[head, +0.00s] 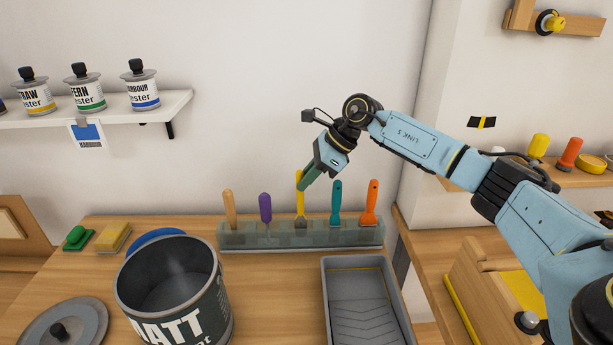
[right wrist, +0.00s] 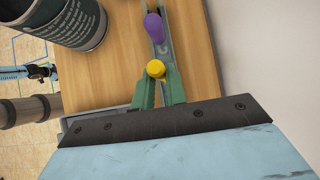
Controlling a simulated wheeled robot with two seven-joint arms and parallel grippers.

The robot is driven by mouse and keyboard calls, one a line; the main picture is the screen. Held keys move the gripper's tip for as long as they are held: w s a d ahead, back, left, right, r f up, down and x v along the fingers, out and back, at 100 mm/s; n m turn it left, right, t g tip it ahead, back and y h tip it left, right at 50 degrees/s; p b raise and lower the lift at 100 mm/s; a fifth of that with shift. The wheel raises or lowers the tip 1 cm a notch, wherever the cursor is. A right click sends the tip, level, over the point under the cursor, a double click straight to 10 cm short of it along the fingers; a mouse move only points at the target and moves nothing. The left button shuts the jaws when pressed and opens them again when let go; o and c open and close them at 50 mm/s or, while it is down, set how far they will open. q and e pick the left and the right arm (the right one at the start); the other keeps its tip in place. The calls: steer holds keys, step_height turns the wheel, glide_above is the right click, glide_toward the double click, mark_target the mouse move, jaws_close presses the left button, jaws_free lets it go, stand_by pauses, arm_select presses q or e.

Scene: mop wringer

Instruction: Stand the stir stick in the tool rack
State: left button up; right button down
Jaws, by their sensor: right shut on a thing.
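A slim yellow stick with a grey lower end (head: 300,205), apparently the stir stick, stands upright at the middle of the tool rack (head: 235,240). My right gripper (head: 304,184) comes down from the upper right, its green fingers shut on the stick's upper part. In the right wrist view the stick's round yellow top (right wrist: 155,69) shows between the fingertips (right wrist: 158,84). The rack is a long, low, see-through holder. Whether the stick's foot rests on the rack's bottom I cannot tell.
In the rack, a tan handle (head: 229,209) and a purple one (head: 265,207) stand left of the stick; teal (head: 336,196) and orange (head: 371,196) ones stand right. A large paint can (head: 175,300) and grey tray (head: 335,300) stand in front.

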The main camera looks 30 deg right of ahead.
steer(key=shift+f+b, duration=0.55)
steer(key=shift+f, duration=0.45)
steer(key=c, duration=1.3)
jaws_free()
steer(key=shift+c, duration=0.2)
steer(key=v, duration=1.3)
steer(key=shift+d+r, duration=0.15)
steer(key=shift+r, duration=0.05)
